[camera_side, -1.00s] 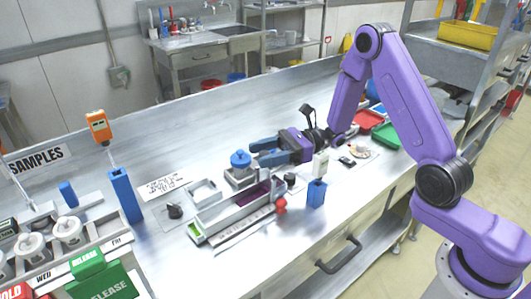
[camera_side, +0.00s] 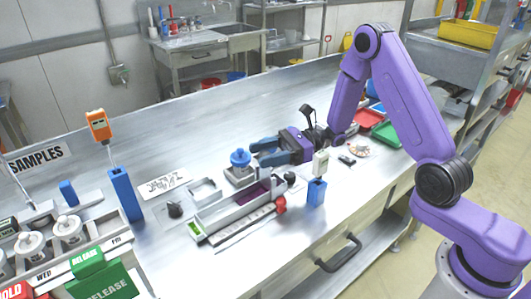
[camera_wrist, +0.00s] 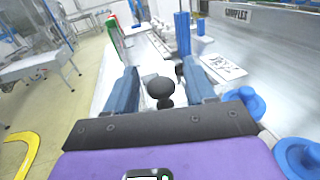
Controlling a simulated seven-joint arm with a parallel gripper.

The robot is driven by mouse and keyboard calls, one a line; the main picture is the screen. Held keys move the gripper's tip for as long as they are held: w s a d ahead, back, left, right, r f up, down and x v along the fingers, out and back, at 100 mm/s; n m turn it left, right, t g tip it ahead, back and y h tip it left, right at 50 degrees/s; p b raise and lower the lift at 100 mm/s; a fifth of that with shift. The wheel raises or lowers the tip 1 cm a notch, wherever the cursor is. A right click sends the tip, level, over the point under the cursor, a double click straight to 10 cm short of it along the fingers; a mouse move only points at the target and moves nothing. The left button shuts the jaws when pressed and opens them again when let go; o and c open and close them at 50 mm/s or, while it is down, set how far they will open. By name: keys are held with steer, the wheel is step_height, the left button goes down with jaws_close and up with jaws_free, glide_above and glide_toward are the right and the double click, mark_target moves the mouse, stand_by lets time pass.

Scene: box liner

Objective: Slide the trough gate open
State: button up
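The trough (camera_side: 225,211) is a long, narrow light-grey channel on the bench, with dark purple contents (camera_side: 252,193) towards its right end and a green patch at its left end. A black round knob (camera_side: 290,178) stands by its right end and a red knob (camera_side: 281,204) by its front side. I cannot tell which part is the gate. My gripper (camera_side: 262,153) hovers over the area behind the trough, its blue fingers pointing left. In the wrist view my gripper (camera_wrist: 159,68) is open, and a black ball knob (camera_wrist: 158,87) shows between the fingers, apart from both.
A blue-lidded pot (camera_side: 240,160) is close to the fingers. A blue holder with a pale device (camera_side: 317,190) stands in front of my gripper.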

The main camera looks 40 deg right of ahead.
steer(key=v, duration=1.7)
steer(key=shift+d, duration=0.25)
steer(key=shift+s, duration=0.1)
